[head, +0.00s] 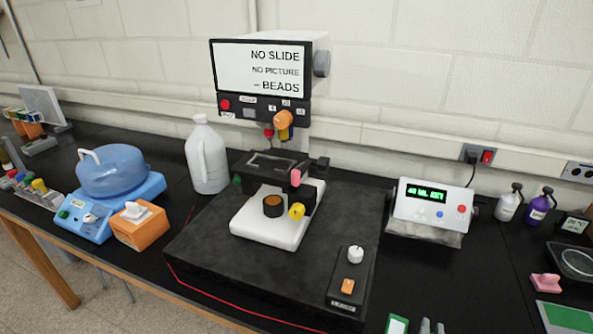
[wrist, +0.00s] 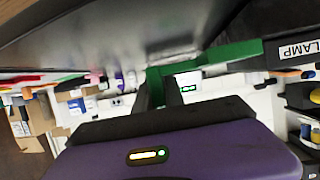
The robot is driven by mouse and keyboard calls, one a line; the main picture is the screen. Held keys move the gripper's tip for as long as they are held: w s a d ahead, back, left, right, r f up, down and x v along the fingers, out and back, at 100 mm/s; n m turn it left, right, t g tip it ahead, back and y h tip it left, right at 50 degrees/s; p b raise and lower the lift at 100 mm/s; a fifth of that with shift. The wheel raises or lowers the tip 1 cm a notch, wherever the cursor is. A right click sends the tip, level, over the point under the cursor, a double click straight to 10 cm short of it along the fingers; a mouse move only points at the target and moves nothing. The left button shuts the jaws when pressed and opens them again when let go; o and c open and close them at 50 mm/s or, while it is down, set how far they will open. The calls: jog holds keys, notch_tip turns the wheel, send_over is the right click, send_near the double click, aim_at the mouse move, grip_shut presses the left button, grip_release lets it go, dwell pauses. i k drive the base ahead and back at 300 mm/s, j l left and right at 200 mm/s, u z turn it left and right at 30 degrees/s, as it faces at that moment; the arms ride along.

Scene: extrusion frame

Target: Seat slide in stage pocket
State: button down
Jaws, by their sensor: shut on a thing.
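In the head view the stage (head: 275,164) is a black frame with a rectangular opening, above the white base (head: 258,232) of the viewer. The opening looks empty. The screen (head: 262,70) reads "NO SLIDE, NO PICTURE – BEADS".
A white jug (head: 206,160) stands left of the viewer, a grey readout box (head: 434,208) right of it. A knob panel (head: 347,285) lies in front. Green-and-white pieces (head: 396,324) are at the bottom edge. A large grey surface (wrist: 110,50) fills the upper left wrist view.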

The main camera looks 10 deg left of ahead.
aim_at(268, 172)
jog(key=i+j+u, duration=0.15)
jog(key=j, duration=0.3)
jog(key=j+u, duration=0.1)
jog(key=j, duration=0.35)
jog(key=i+j+u, duration=0.15)
jog(key=j, duration=0.25)
